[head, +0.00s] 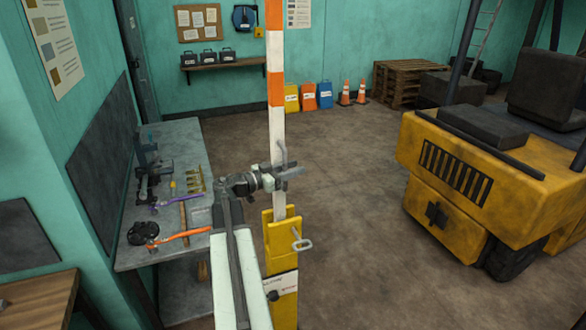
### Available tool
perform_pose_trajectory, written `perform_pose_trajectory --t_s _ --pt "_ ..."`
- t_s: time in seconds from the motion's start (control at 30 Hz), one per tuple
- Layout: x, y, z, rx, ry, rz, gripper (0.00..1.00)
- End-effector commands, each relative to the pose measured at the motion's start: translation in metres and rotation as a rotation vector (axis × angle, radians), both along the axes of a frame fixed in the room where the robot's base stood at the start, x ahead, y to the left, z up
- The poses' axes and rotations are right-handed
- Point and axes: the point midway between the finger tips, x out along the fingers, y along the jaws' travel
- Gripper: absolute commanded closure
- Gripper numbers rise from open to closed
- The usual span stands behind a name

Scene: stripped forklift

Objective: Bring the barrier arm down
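The barrier arm (276,125) is a white and orange striped bar standing upright, its top out of the picture. Its lower end sits in a yellow post (281,262). A grey bent handle (281,150) shows on the bar just above my gripper. A grey loop-shaped pin or latch (302,244) sticks out at the top of the post. My gripper (291,173) points right, in front of the bar at the handle's lower end. Its fingers overlap the bar and handle, so I cannot tell whether they hold anything.
A grey workbench (128,255) with tools stands at left. A yellow forklift (480,180) stands at right. Orange cones (345,93), coloured canisters (308,97) and pallets (402,82) are at the back wall. The floor between post and forklift is clear.

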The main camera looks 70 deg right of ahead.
Motion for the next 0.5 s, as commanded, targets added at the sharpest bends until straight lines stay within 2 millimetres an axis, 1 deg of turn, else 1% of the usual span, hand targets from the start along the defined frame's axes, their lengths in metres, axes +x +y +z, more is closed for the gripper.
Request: perform_pose_trajectory --t_s 0.17,0.27,0.3,0.5 --pt "0.0002 0.0001 0.0 0.0 0.0 0.0 0.64" --pt "0.0004 0.0003 0.0 0.0 0.0 0.0 0.89" --pt "0.0005 0.0003 0.0 0.0 0.0 0.0 1.0" --pt "0.0009 0.0003 0.0 0.0 0.0 0.001 1.0"
